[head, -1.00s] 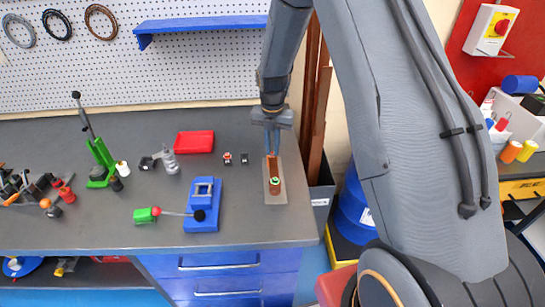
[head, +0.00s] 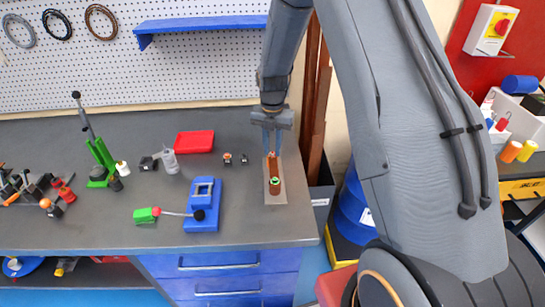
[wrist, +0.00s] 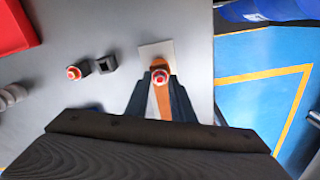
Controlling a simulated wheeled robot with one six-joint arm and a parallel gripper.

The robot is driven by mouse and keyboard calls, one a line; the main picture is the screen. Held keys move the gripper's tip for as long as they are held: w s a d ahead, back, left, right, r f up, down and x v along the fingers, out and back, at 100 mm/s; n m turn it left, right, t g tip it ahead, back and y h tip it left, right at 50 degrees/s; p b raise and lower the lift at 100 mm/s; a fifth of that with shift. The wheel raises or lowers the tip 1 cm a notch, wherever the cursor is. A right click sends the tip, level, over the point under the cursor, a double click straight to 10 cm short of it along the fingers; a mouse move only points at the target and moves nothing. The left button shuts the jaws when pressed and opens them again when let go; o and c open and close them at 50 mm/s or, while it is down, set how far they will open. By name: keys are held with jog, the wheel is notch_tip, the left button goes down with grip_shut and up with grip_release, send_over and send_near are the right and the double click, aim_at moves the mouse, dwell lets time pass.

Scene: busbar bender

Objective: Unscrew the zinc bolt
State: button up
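A flat grey plate (head: 276,198) lies near the right end of the bench and carries a copper bar (head: 274,168). A bolt with a green ring (head: 275,181) stands on its front part. My gripper (head: 271,150) points down over the plate's back end. In the wrist view a bolt with a red and white head (wrist: 160,77) stands near the plate's far end, between or just beyond my fingertips (wrist: 160,80). The fingers are apart, with the orange bar showing between them. Contact with the bolt cannot be made out. I cannot tell which bolt is zinc.
Two small dark blocks (head: 236,158), one with an orange-red top, stand left of the plate. A red tray (head: 194,142), a blue fixture (head: 203,205) and a green lever tool (head: 101,160) stand further left. The bench edge is close on the right.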

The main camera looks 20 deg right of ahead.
jog(key=m, duration=0.3)
jog(key=shift+m, duration=0.3)
jog(key=shift+m, duration=1.1)
jog(key=m, duration=0.3)
jog(key=shift+m, duration=0.3)
jog(key=shift+m, duration=1)
jog(key=m, duration=0.3)
jog(key=shift+m, duration=0.3)
